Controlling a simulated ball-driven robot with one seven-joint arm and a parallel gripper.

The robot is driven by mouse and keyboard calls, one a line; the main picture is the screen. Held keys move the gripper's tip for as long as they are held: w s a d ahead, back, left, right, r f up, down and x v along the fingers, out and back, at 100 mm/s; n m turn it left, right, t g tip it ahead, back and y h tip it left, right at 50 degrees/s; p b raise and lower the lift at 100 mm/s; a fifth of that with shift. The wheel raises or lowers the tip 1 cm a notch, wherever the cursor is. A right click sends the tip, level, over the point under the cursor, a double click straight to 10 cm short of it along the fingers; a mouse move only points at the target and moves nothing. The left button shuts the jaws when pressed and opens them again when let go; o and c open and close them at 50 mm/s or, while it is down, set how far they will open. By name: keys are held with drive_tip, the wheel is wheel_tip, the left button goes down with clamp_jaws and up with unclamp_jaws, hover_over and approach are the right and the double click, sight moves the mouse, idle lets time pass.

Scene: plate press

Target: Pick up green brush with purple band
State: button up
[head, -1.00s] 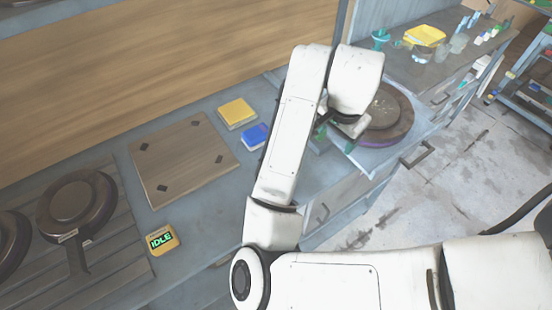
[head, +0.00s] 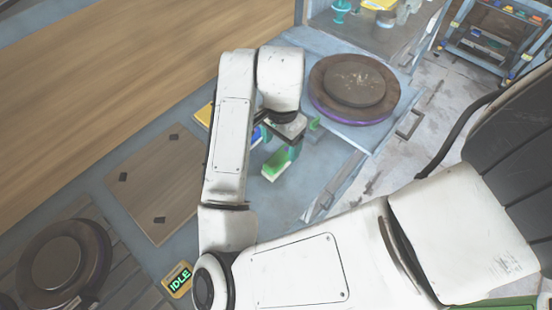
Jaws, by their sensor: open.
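My gripper (head: 295,145) hangs at the end of my white arm, over the grey bench, and is open. Green parts show on either side below the wrist, one larger at the lower left and one small at the right. I cannot tell whether any of this green belongs to the brush or only to my gripper's fingers. I cannot make out a green brush with a purple band elsewhere; my arm hides part of the bench.
A round brown plate (head: 355,85) with a purple lower rim stands right of my gripper. A wooden board (head: 155,190) lies left, a dark round pan (head: 62,262) at the lower left, near an "IDLE" display (head: 178,279). A yellow block (head: 204,114) is partly hidden behind my arm.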

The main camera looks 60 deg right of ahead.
sight(279, 156)
drive_tip(key=shift+w+f+p, duration=0.15)
drive_tip(key=shift+f+p, duration=0.35)
drive_tip(key=shift+f, duration=3.1)
drive_tip(key=c, duration=1.1)
drive_tip(key=shift+r, duration=0.6)
drive_tip(key=s+r, duration=0.8)
drive_tip(key=s, duration=0.1)
drive_tip(key=s+d+r+p, duration=0.1)
drive_tip(key=s+r, duration=0.2)
drive_tip(key=s, duration=0.2)
drive_tip(key=shift+r, duration=0.4)
